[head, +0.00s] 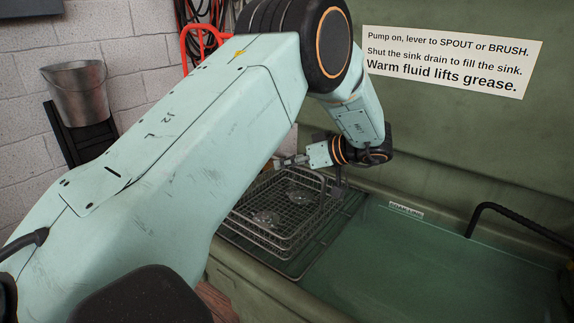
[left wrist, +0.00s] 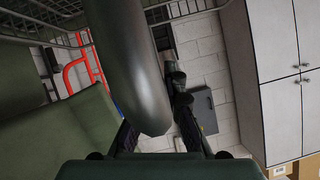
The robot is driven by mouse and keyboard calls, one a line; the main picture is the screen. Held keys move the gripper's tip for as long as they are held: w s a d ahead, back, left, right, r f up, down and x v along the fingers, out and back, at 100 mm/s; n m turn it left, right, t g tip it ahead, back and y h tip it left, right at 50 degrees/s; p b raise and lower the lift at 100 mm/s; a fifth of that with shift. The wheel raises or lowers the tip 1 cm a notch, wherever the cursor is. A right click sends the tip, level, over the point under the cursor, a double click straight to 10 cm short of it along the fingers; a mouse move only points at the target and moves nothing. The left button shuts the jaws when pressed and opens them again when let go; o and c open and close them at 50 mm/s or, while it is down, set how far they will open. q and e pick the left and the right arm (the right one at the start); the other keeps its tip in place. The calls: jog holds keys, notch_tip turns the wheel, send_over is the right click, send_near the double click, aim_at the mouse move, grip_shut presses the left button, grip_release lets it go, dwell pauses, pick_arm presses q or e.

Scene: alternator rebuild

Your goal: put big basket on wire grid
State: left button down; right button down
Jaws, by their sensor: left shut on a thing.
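The big basket (head: 268,237) is a grey wire-mesh basket with a few metal parts inside, at the middle of the head view. My left gripper (head: 338,180) points down at its far right side and is shut on it. The wire grid (head: 344,222) lies under the basket in the sink and shows along its right and front edges. The basket looks roughly level, over the grid; I cannot tell whether it touches it. In the left wrist view, wire mesh of the basket (left wrist: 180,10) shows along the top, partly hidden by a grey rounded shape. My right gripper is out of view.
The green sink (head: 400,265) holds fluid right of the grid. A black spout (head: 510,222) curves over its right side. The green back wall with a sign (head: 450,60) stands behind. A metal bucket (head: 78,92) is far left. Cabinets (left wrist: 275,75) show in the left wrist view.

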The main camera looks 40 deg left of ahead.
pick_arm(q)
jog(key=shift+w+d, duration=0.4)
jog(key=shift+w, duration=0.1)
jog(key=c, duration=1.8)
grip_release()
jog(key=shift+f, duration=0.15)
jog(key=o, duration=0.4)
jog(key=shift+s+a, duration=0.35)
jog(key=shift+s, duration=0.05)
jog(key=shift+c, duration=0.2)
jog(key=p+v, duration=0.1)
jog(key=v, duration=1.1)
jog(key=shift+w+d, duration=0.2)
jog(key=shift+d, duration=0.05)
jog(key=shift+w, duration=0.1)
